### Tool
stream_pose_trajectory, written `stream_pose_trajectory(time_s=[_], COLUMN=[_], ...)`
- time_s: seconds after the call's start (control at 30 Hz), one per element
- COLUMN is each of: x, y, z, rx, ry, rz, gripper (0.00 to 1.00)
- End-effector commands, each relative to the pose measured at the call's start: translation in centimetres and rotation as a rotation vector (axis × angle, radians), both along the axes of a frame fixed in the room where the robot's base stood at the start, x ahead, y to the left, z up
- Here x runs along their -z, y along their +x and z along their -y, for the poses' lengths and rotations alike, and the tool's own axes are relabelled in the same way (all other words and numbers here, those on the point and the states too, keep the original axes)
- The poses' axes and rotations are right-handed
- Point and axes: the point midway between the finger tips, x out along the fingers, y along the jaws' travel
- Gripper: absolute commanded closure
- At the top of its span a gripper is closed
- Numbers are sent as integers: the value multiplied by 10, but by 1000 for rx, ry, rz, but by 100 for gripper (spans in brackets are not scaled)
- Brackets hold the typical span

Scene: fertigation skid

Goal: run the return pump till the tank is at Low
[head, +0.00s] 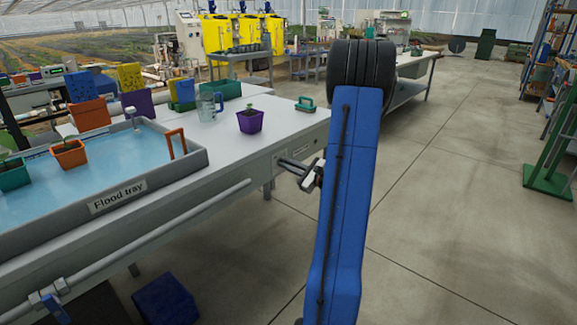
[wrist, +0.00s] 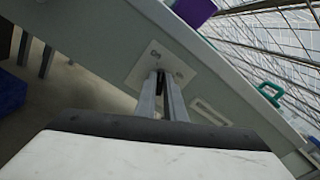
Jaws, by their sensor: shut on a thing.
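My gripper (head: 284,162) reaches to the front side of the white bench, near its right end. In the wrist view my gripper (wrist: 160,78) has its two fingers close together on a dark switch lever (wrist: 160,88), which stands out from a pale switch plate (wrist: 146,66) with small marks. The marks are too blurred to read, and the fingers hide most of the lever. The grey flood tray (head: 180,186), labelled "Flood tray", holds blue water (head: 60,205) on the bench. No level mark reading Low can be made out.
A purple pot (head: 250,122), a clear jug (head: 208,106) and a green-handled thing (head: 305,104) stand on the bench. A pipe (head: 170,228) runs along its front. A blue bin (head: 166,300) is below. Yellow tanks (head: 216,33) stand behind.

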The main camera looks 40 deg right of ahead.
Motion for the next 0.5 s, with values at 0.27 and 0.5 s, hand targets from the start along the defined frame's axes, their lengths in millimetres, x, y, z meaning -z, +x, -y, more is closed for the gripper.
stream_pose_trajectory(time_s=[0.27, 0.5], x=[1, 2], y=[-1, -1], z=[-1, -1], rx=[0, 1], ry=[-184, -273], rz=[14, 20], gripper=[100, 100])
